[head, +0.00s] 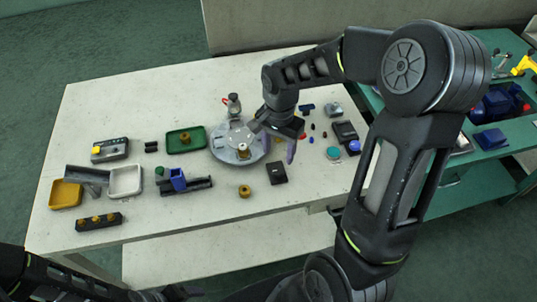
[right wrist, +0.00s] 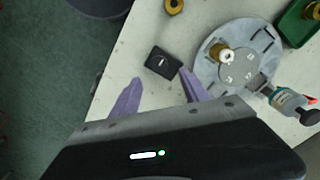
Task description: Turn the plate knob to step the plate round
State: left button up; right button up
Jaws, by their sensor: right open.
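The plate is a round grey disc (head: 225,152) on the table, with a brass part (right wrist: 222,55) on it and number marks in the right wrist view (right wrist: 210,78). A small black square block with a white mark on its top, seemingly the plate knob (head: 277,173), sits beside the plate and also shows in the right wrist view (right wrist: 162,62). My right gripper (right wrist: 158,88) is open and empty. In that view its two purple fingers point toward the block, which shows just beyond and between the tips. My left arm shows at the bottom left of the head view; its gripper is unclear.
A grey-and-red device (head: 233,104) stands at the plate's rim. A green tray (head: 172,143) is left of the plate. A loose brass ring (head: 244,190) lies in front. Small parts and dark boxes (head: 345,132) lie to the right. The table's front edge is clear near the block.

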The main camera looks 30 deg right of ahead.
aim_at(278, 170)
jog(key=shift+s+r, duration=0.1)
jog(key=shift+s, duration=0.1)
jog(key=shift+w+f+p, duration=0.1)
jog(key=shift+f+p, duration=0.5)
jog(key=shift+f, duration=3.4)
jog(key=shift+c, duration=0.3)
grip_shut()
